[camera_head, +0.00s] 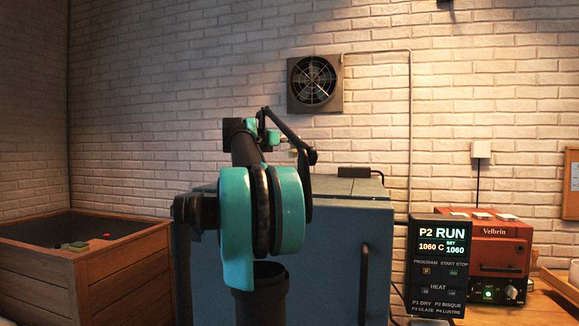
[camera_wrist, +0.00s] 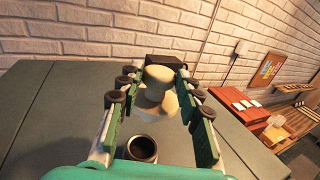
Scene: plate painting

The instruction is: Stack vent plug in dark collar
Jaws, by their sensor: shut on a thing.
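The cream-coloured vent plug (camera_wrist: 158,78) is between my gripper's (camera_wrist: 156,82) green-padded fingers in the wrist view, with a rounded top and a narrower body below. My gripper is shut on it. The dark collar (camera_wrist: 141,148) is a short black ring with an open hole on the grey-blue kiln top, nearer the palm in the wrist view. The plug is apart from the collar. In the head view my gripper (camera_head: 272,136) is above the kiln (camera_head: 350,250), largely behind my arm; I cannot make out the plug or collar there.
A black box (camera_head: 354,172) lies on the kiln top. A control panel (camera_head: 437,265) reads RUN, and a red Velbrin unit (camera_head: 500,248) stands right of it. A wooden bin (camera_head: 105,275) stands left. A fan (camera_head: 315,83) is on the brick wall. Much of the kiln top is clear.

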